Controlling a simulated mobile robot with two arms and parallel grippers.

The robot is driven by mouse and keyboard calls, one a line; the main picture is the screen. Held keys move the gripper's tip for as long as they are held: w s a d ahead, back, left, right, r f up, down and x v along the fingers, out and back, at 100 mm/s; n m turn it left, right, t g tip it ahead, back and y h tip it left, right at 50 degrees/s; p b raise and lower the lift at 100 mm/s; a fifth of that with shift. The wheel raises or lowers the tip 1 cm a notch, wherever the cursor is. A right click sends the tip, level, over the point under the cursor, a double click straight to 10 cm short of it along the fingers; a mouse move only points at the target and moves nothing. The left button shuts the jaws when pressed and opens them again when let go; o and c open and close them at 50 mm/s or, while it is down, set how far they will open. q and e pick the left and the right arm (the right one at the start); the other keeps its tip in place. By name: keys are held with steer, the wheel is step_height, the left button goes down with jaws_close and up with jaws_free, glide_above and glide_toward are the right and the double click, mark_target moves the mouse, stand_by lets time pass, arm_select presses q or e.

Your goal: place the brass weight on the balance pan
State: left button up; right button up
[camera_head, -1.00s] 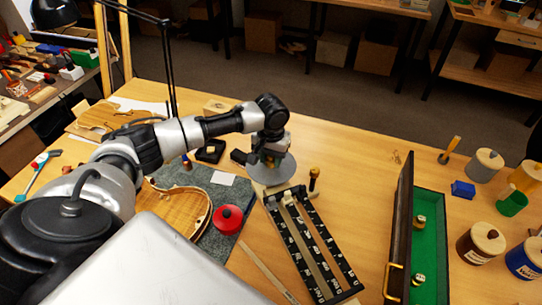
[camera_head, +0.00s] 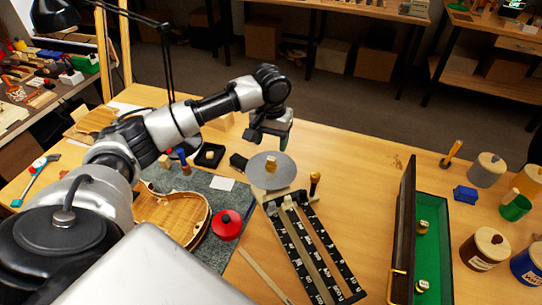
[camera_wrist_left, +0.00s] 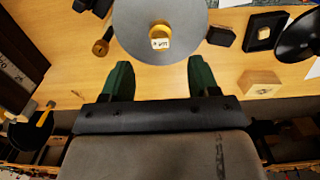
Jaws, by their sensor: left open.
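The brass weight (camera_head: 271,163) stands on the round grey balance pan (camera_head: 258,178), near its middle. In the left wrist view the weight (camera_wrist_left: 160,38) shows a pale label on the side and sits on the pan (camera_wrist_left: 135,20), clear of both fingers. The balance (camera_head: 309,247) has dark scale bars running toward the front of the bench. My left gripper (camera_head: 267,141) is open and empty, above and just behind the pan. Its two green-dark fingers (camera_wrist_left: 160,66) are spread apart in the wrist view. My right gripper is not in view.
An open box (camera_head: 432,215) with green lining holds more brass weights to the right. A violin body (camera_head: 175,217) and a red round object (camera_head: 226,224) lie left on the grey mat.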

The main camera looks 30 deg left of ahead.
mark_target(271, 159)
arm_select(q)
step_height(271, 159, up, 4)
steer(key=shift+f, duration=0.1)
